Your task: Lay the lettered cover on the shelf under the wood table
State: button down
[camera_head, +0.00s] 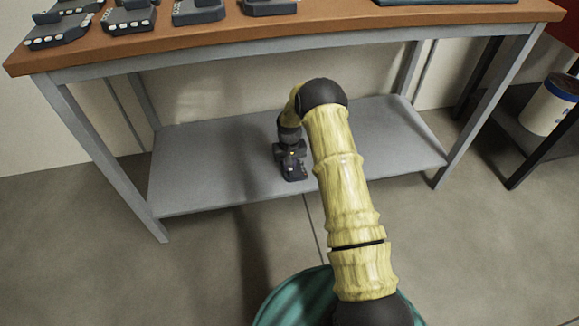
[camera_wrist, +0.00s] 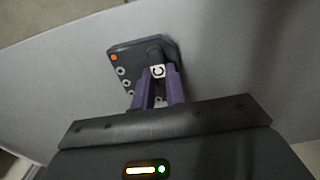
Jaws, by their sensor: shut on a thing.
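The lettered cover is a dark grey piece with a white tile marked "C", an orange dot and several pale round studs; it shows in the wrist view (camera_wrist: 128,62). My gripper (camera_wrist: 160,85) is shut on it, with the purple fingers at its near edge by the tile. In the head view the gripper (camera_head: 292,165) and the small dark cover (camera_head: 295,173) are over the front middle of the grey shelf (camera_head: 215,165), under the wood table (camera_head: 300,32). I cannot tell whether the cover touches the shelf. My arm hides part of the shelf.
Several dark devices (camera_head: 127,18) stand along the tabletop. Grey table legs (camera_head: 105,155) frame the shelf, which is bare on both sides of my gripper. A dark rack with a white and blue tub (camera_head: 550,105) stands at the right. A green round thing (camera_head: 300,300) is below my arm.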

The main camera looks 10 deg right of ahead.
jog(key=c, duration=1.4)
grip_release()
jog(key=shift+f, duration=0.1)
jog(key=shift+c, duration=0.2)
notch_tip(320, 180, up, 8)
jog(key=p, duration=0.4)
jog(key=shift+f, duration=0.1)
